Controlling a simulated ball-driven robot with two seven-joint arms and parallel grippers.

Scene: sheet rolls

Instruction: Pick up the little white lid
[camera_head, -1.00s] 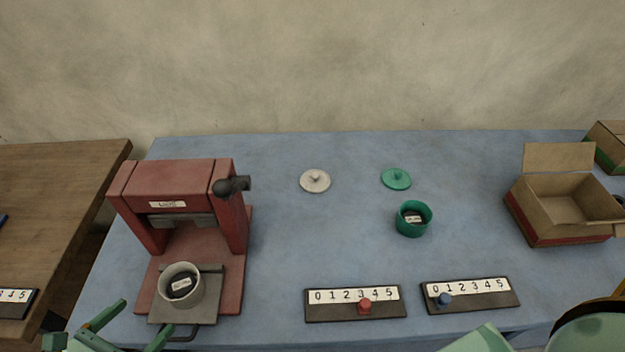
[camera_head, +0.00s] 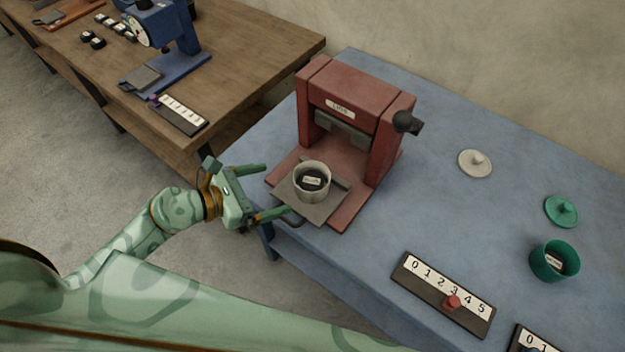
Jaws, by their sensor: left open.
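The little white lid (camera_head: 475,163) lies flat on the blue table, knob up, to the right of the red press. My left gripper (camera_head: 277,190) is open and empty at the table's left front edge, beside the press's base plate. A white cup (camera_head: 312,181) with a dark labelled piece inside stands on the press's plate, just right of the gripper. The lid is well apart from the gripper, with the press between them. My right gripper is not in view.
The red press (camera_head: 350,125) has a dark knobbed handle on its right. A green lid (camera_head: 561,211) and green cup (camera_head: 554,261) stand at the right. A number slider (camera_head: 445,292) lies in front. A wooden table (camera_head: 230,60) with a blue device stands at the left.

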